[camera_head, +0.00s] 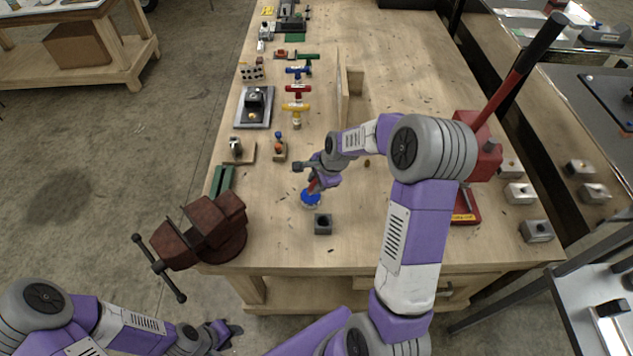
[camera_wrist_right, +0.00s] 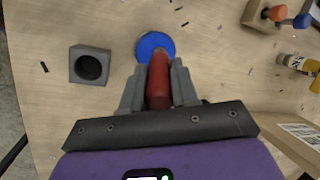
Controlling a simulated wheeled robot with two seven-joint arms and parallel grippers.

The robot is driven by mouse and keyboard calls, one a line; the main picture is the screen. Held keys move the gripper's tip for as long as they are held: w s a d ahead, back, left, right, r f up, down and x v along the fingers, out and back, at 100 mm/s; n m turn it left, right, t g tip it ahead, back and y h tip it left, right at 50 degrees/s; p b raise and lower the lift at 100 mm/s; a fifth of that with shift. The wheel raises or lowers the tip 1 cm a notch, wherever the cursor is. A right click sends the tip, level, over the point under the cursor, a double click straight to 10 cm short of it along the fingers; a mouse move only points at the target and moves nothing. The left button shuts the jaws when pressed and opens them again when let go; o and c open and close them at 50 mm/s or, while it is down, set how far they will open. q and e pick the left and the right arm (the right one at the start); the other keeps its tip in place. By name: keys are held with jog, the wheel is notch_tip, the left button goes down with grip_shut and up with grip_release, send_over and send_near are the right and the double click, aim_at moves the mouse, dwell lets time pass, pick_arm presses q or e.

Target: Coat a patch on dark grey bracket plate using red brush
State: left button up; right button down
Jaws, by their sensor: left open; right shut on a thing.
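My right gripper (camera_head: 316,184) is shut on the red brush (camera_wrist_right: 158,82), whose red handle stands between the fingers in the right wrist view. The brush's lower end is at a round blue pot or disc (camera_head: 311,198); I cannot tell whether it dips in or is only above it. The blue round thing also shows in the wrist view (camera_wrist_right: 154,44). A grey plate with a dark bracket-like part (camera_head: 253,107) lies at the table's left side; I cannot be sure it is the bracket plate. My left gripper (camera_head: 228,335) is open and empty, off the table's front left.
A grey block with a round hole (camera_head: 323,224) stands just in front of the blue thing. A red vise (camera_head: 205,232) is at the front left corner. A wooden upright (camera_head: 344,90) and colored valves (camera_head: 297,88) stand further back.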

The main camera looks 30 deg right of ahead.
jog(key=shift+f+b, duration=0.4)
jog(key=shift+f, duration=0.25)
dwell(1.4)
jog(key=shift+r, duration=0.15)
notch_tip(320, 180, up, 7)
jog(key=p, duration=0.6)
dwell(0.7)
